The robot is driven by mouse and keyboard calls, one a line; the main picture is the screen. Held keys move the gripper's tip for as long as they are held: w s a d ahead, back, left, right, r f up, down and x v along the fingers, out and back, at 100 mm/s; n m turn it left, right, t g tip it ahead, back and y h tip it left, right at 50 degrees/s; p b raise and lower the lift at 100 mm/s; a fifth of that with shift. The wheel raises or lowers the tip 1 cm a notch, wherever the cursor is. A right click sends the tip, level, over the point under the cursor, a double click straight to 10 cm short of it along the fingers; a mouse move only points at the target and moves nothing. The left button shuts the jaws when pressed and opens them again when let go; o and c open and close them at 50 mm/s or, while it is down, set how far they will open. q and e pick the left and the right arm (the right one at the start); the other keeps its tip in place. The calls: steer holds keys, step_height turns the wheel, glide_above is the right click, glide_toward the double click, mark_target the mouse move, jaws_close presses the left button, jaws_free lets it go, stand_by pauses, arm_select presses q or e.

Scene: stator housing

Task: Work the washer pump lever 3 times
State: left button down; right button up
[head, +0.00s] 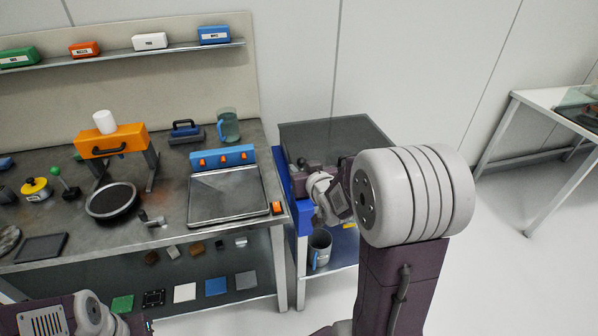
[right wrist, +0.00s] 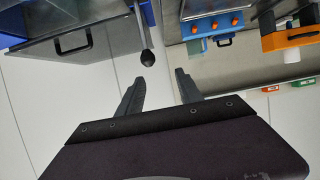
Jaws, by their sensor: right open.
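The washer is a blue cabinet (head: 300,217) with a grey lid (head: 334,134), right of the bench; its lid also shows in the right wrist view (right wrist: 95,38). The pump lever (right wrist: 147,53) is a grey rod ending in a black knob, beside the lid. My right gripper (right wrist: 160,82) is open and empty. The knob shows just beyond its fingertips, nearer the left finger, with no visible contact. In the head view my right gripper (head: 304,168) is at the washer's left side and the lever cannot be made out clearly. Only part of my left arm shows; its gripper is out of view.
The bench (head: 160,231) holds a blue panel with orange knobs (head: 222,157), a grey plate (head: 229,193) and an orange frame (head: 112,141). Another table (head: 545,105) is at the far right, with open floor between.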

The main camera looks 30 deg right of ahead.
mark_target(303, 160)
steer(key=w+d+f, duration=0.1)
steer(key=w, duration=0.1)
steer(key=w+d+f+b, duration=0.1)
steer(key=w+d, duration=0.1)
steer(key=shift+f, duration=0.15)
steer(key=shift+x, duration=1.75)
arm_select(q)
steer(key=shift+s+d+f+b, duration=0.15)
steer(key=shift+d+f+b, duration=0.2)
steer(key=shift+f, duration=0.4)
arm_select(e)
steer(key=shift+w+d, duration=0.1)
